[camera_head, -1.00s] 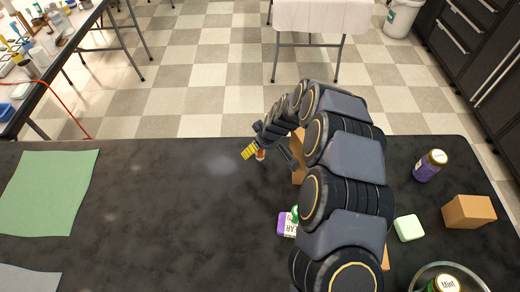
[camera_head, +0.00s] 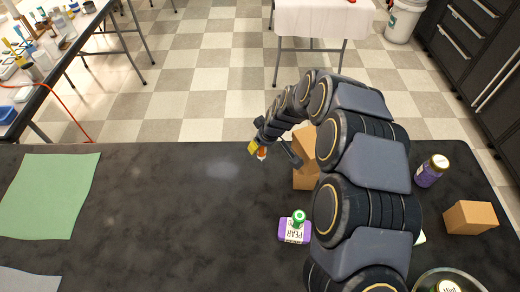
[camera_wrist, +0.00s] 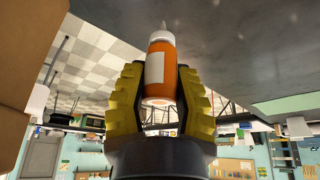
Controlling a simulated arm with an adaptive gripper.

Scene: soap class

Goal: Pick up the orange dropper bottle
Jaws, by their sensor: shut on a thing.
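The orange dropper bottle (camera_wrist: 159,75) has a white label and a pale pointed tip. It stands between the yellow fingers of my gripper (camera_wrist: 160,98) in the wrist view, and the fingers are shut on it. In the head view my gripper (camera_head: 258,149) is near the far edge of the table, and only a small orange and white part of the bottle (camera_head: 262,154) shows below the yellow fingers. I cannot tell from the head view whether the bottle touches the table.
Cardboard boxes (camera_head: 305,180) stand just right of my gripper. A purple PEAR bottle with a green cap (camera_head: 294,230) is nearer. A purple jar (camera_head: 431,171), a brown box (camera_head: 470,217) and a glass bowl (camera_head: 484,289) are at right. The table's left middle is clear beside a green cloth (camera_head: 48,195).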

